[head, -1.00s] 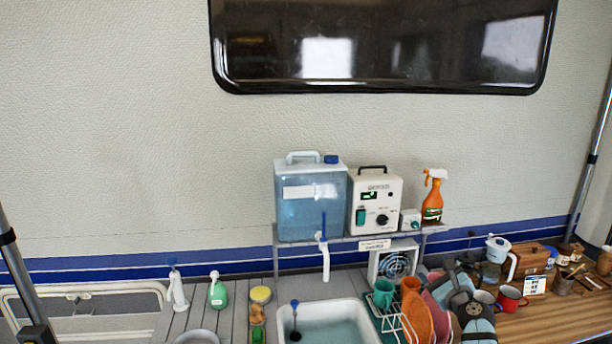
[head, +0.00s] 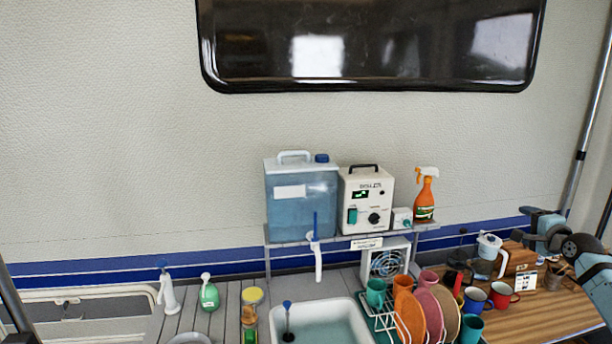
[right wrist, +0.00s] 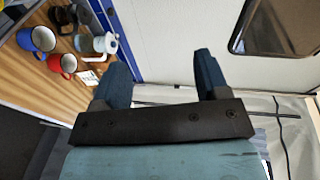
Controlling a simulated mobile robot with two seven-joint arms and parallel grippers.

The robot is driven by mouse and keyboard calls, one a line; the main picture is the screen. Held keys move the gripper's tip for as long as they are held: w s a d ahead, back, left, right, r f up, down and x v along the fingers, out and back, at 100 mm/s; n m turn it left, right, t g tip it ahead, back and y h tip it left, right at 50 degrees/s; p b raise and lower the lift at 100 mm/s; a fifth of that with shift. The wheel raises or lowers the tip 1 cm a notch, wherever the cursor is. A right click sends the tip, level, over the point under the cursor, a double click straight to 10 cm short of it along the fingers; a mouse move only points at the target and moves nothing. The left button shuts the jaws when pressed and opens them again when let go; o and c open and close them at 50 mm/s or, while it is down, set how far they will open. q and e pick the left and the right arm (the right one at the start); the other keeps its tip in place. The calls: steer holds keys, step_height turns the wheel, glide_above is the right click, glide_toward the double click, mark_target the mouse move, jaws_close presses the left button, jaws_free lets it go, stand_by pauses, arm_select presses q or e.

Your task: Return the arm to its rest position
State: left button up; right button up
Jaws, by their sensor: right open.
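My right arm comes in from the right edge in the head view. Its right gripper (head: 527,226) is over the back right of the wooden counter, near the wall, and small in the picture. In the right wrist view the two dark blue fingers of this gripper (right wrist: 160,66) stand apart with nothing between them. The pale wall and blue stripe lie behind the fingers. My left gripper is not in view.
On the wooden counter (head: 545,314) stand a red mug (head: 501,294), a blue mug (head: 474,299) and a white-lidded pitcher (head: 489,250). The dish rack (head: 382,318) with cups and plates is left of them, beside the sink (head: 325,307). A pole (head: 590,120) rises at the right.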

steer(key=d+r+n+t+h, duration=0.1)
steer(key=d+n+h, duration=0.15)
steer(key=n, duration=0.75)
steer(key=d+r+n+h, duration=0.2)
steer(key=n+h, duration=0.1)
steer(key=n, duration=0.7)
steer(key=s+a+f+n+g+y, duration=0.1)
steer(key=s+a+f+y, duration=0.1)
steer(key=s+a+f, duration=0.5)
steer(key=s+a+f+g+y, duration=0.1)
steer(key=s+a+f+y, duration=0.15)
steer(key=a+f, duration=0.8)
steer(key=s+a+f+n+g+y, duration=0.1)
steer(key=s+a+f, duration=0.45)
steer(key=f, duration=0.65)
steer(key=s+a+f+m+g+y, duration=0.1)
steer(key=s+a+f, duration=0.2)
steer(key=s+a, duration=0.3)
steer(key=s+a+f+m+g, duration=0.1)
steer(key=s+a+f, duration=0.3)
steer(key=s, duration=1)
steer(key=s+a+f+m+g+y, duration=0.1)
steer(key=s+a+f, duration=0.3)
steer(key=s+a, duration=0.6)
steer(key=shift+a+y, duration=0.15)
steer(key=shift+y, duration=0.15)
steer(key=shift+c, duration=0.2)
